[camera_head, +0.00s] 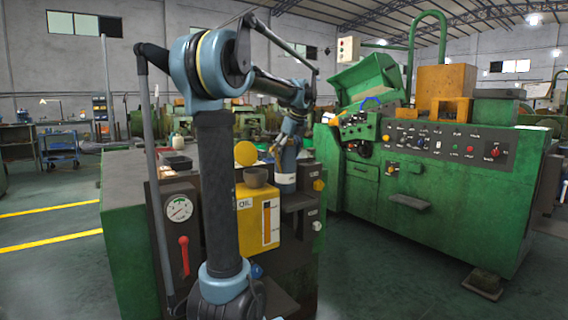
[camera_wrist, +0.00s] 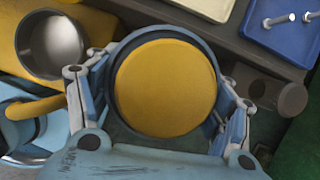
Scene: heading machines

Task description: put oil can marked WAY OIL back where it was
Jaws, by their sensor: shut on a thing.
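My gripper (camera_head: 288,160) points down at the right side of the oil station. In the wrist view its fingers (camera_wrist: 158,100) close from both sides around a round can with a yellow top (camera_wrist: 165,88) and a dark rim. In the head view the can (camera_head: 286,181) shows a blue-grey body with a pale label band. It is upright, just right of the yellow OIL box (camera_head: 259,220), above or at a dark ledge (camera_head: 298,200). I cannot tell whether its base touches the ledge. The words WAY OIL are not readable.
A grey metal cup (camera_head: 255,177) stands on the yellow box, close left of the can; it also shows in the wrist view (camera_wrist: 52,45). A blue tray with bolts (camera_wrist: 284,22) lies at upper right. A green machine (camera_head: 430,200) stands to the right.

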